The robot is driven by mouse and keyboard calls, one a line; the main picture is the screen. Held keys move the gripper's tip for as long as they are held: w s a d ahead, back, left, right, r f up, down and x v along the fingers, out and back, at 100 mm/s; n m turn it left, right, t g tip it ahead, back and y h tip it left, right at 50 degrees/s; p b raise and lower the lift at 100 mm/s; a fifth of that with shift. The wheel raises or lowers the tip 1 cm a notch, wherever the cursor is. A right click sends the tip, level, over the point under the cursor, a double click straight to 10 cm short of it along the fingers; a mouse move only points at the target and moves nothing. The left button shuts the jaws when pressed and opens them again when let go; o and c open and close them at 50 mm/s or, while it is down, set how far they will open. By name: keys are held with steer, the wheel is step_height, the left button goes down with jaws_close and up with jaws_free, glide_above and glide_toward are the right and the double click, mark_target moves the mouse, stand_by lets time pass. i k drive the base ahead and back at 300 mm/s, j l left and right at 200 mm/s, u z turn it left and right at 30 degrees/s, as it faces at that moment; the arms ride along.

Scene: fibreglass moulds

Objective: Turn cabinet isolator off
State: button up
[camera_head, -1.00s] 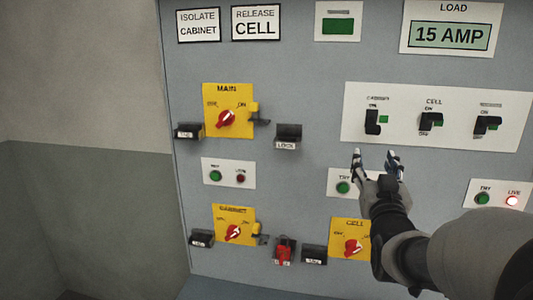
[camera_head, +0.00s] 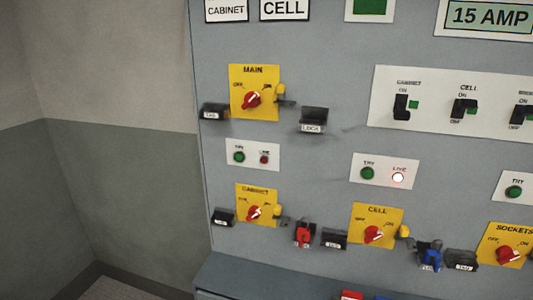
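The cabinet isolator is a yellow plate (camera_head: 268,190) labelled CABINET at the lower left of the grey panel. Its red rotary knob (camera_head: 254,213) has a white mark slanting toward the upper right, on the ON side. A black tag holder (camera_head: 223,216) is at its left. A red padlock (camera_head: 305,234) hangs in a holder at its right. My gripper is not in view.
The MAIN isolator (camera_head: 242,75) is above, and the CELL isolator (camera_head: 391,213) and SOCKETS isolator (camera_head: 516,232) are to the right. A LIVE lamp (camera_head: 398,178) is lit. A blue padlock (camera_head: 431,257) hangs at the lower right. A ledge (camera_head: 240,275) juts out below the panel.

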mark_target(255, 212)
steer(key=i+l, duration=0.2)
steer(key=i, duration=0.3)
steer(key=i+l+u, duration=0.1)
steer(key=i+l, duration=0.15)
steer(key=i, duration=0.25)
